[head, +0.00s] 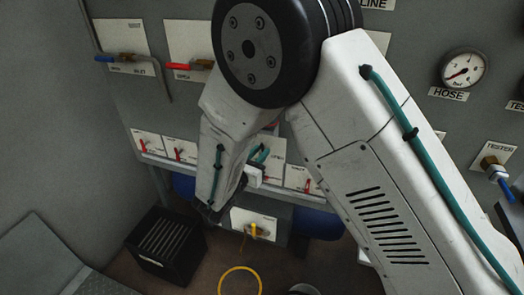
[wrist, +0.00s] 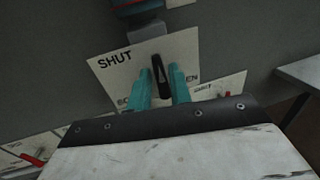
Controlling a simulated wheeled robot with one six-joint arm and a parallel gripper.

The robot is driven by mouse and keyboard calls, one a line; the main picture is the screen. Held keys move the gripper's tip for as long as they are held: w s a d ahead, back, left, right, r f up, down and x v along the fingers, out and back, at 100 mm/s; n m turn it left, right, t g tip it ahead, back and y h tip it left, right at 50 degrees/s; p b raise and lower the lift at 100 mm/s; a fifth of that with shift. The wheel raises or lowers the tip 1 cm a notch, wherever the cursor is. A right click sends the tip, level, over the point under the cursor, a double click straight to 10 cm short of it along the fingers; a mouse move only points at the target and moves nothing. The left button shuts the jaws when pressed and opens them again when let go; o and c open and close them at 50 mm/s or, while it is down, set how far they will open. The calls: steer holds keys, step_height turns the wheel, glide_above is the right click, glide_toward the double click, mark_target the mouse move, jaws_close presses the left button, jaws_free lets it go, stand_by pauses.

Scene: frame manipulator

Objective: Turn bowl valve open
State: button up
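A black valve handle (wrist: 160,70) stands out from a white plate (wrist: 112,78) in the wrist view. The plate reads SHUT at its left and ends in EN at its right; the lower lettering is partly covered. My gripper (wrist: 160,80) has its two teal fingers apart, one on each side of the handle. A strip of plate shows between the fingers, and I cannot tell whether either touches the handle. In the head view my gripper (head: 258,154) is at the panel, and my arm hides most of the valve there.
A row of small white valve plates with red handles (head: 178,153) runs along the low panel. Below are a yellow-handled valve (head: 253,230), a black crate (head: 165,246) and a yellow ring (head: 239,282) on the floor. A pale ledge (wrist: 300,70) juts out at the wrist view's right.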

steer(key=shift+x, duration=0.9)
jaws_close()
